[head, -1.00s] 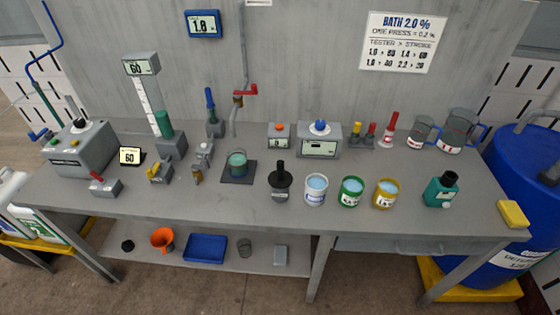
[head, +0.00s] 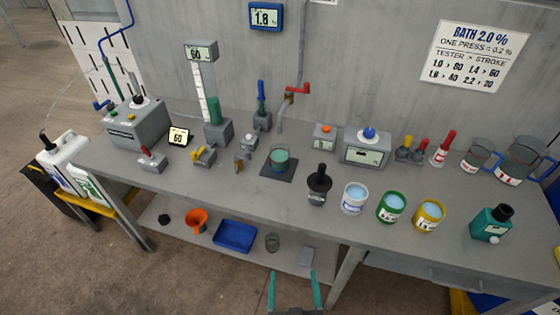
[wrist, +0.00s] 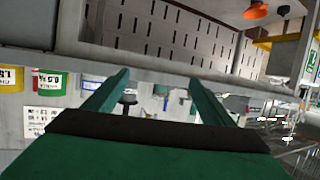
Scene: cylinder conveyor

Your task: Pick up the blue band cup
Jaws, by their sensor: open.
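The blue band cup (head: 354,198) is a white cup with a blue-marked label and pale blue liquid. It stands upright on the grey bench (head: 240,212), between a black-topped container (head: 318,187) and a green band cup (head: 391,207). In the upside-down wrist view the blue band cup (wrist: 91,84) shows left of the fingers, partly hidden by one. My gripper (head: 293,277) is at the bottom of the head view, in front of the bench, with its two green fingers apart and nothing between them. The fingers also show in the wrist view (wrist: 158,80).
A yellow band cup (head: 429,215) and a teal bottle (head: 491,223) stand right of the green cup. A beaker on a dark pad (head: 279,162) is to the left. The lower shelf holds an orange funnel (head: 196,220) and a blue tray (head: 234,236).

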